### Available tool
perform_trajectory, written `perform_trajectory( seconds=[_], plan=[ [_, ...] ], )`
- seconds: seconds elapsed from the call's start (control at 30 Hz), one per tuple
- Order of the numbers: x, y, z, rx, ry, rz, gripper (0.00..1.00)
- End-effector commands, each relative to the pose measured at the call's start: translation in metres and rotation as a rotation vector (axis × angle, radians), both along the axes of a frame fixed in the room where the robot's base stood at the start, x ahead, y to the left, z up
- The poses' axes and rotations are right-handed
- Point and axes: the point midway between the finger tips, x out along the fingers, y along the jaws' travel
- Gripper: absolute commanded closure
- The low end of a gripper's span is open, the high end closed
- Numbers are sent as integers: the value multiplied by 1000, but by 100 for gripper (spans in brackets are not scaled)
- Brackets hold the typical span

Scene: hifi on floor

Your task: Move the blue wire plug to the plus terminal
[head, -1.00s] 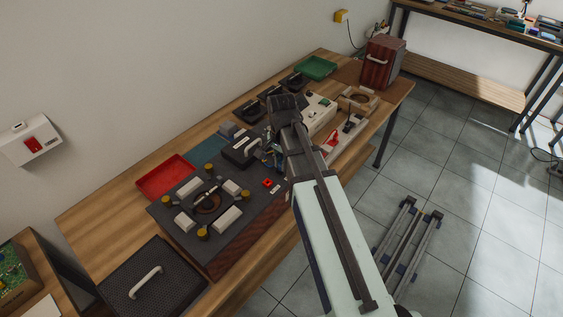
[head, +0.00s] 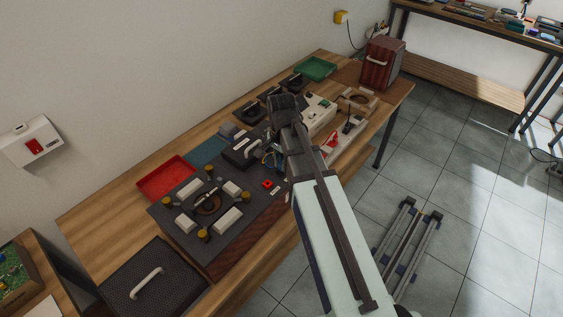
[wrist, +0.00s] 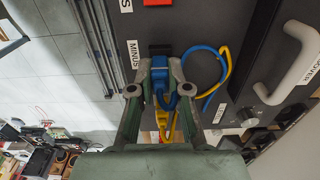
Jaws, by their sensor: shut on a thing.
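My gripper (wrist: 159,92) is shut on the blue wire plug (wrist: 159,72), with one finger on each side of it. The plug's far end is at a black socket (wrist: 159,49) beside the label MINUS (wrist: 133,61); I cannot tell whether it is seated in it. A blue wire (wrist: 213,50) loops to the right of the plug, alongside a yellow wire (wrist: 229,67). A yellow piece (wrist: 162,120) shows below, between the fingers. Another white label (wrist: 213,134) lies right of the gripper, too small to read surely. In the head view my arm hides the plug's tip.
The dark equipment box (head: 242,203) stands on a wooden bench (head: 100,215). A black cover with a pale handle (wrist: 296,75) rises to the right in the wrist view. A red button (head: 267,184) is on the box. A red tray (head: 165,180) lies behind it.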

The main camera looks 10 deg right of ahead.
Motion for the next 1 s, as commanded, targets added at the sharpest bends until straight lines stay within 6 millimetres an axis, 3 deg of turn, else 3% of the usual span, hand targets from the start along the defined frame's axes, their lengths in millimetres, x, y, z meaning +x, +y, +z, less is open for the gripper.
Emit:
perform_trajectory(
  seconds=[0.47, 1.0],
  plan=[
    [0, 0, 5, 0, 0, 0, 100],
    [0, 0, 24, 0, 0, 0, 100]
  ],
)
